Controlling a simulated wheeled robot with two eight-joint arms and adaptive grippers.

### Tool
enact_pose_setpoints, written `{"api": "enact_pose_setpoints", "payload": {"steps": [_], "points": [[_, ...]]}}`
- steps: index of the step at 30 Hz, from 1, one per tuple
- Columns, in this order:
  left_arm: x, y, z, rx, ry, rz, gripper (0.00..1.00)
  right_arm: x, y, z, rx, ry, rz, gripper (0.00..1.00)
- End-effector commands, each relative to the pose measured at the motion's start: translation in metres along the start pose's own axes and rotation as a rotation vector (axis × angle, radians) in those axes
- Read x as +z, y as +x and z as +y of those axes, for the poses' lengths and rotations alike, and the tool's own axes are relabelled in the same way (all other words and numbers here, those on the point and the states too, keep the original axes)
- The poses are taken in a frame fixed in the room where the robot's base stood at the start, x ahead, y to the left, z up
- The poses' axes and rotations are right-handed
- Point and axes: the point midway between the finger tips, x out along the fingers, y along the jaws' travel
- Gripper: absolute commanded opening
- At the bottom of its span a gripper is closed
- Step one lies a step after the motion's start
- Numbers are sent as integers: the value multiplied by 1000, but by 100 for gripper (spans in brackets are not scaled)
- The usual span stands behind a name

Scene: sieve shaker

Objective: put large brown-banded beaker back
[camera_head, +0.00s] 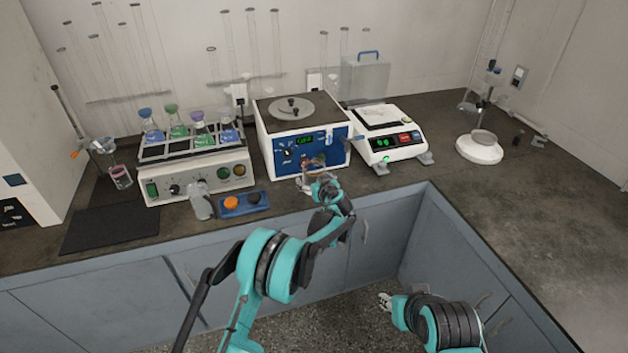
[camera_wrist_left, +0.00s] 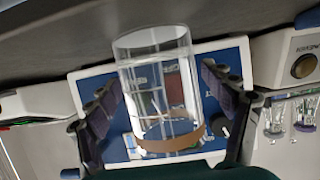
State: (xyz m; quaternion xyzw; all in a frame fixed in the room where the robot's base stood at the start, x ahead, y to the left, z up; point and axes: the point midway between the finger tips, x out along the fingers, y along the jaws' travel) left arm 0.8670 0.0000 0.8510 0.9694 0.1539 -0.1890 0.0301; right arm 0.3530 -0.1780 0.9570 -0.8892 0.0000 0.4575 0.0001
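The large brown-banded beaker (camera_head: 313,163) is clear glass and stands upright close in front of the blue-faced machine. In the left wrist view the beaker (camera_wrist_left: 157,75) fills the middle, its brown band (camera_wrist_left: 172,140) toward the bottom edge. My left gripper (camera_head: 322,183) is at the beaker. In the wrist view its dark fingers (camera_wrist_left: 162,95) lie one on each side of the glass, with a narrow gap showing at each. Whether the beaker's base touches the counter is hidden. My right gripper (camera_head: 385,301) is low, in front of the cabinets, away from the beaker; its fingers are too small to read.
The blue-faced machine (camera_head: 294,154) stands behind the beaker. A flask shaker (camera_head: 200,178) is left, a balance (camera_head: 393,149) right. The dark mat (camera_head: 110,228) is empty; the right counter is largely clear.

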Motion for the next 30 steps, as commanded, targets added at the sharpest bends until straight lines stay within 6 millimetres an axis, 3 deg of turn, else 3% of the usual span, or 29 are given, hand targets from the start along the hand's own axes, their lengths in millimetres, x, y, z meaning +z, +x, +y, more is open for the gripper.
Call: {"api": "enact_pose_setpoints", "payload": {"steps": [11,24,30], "points": [[-5,-6,1,1,1,0,84,-3,-5,0,0,0,0,35],[-6,-96,0,2,1,0,84,-18,-25,0,0,0,0,35],[-5,-118,0,0,0,1,84,-21,-29,0,0,0,0,35]]}}
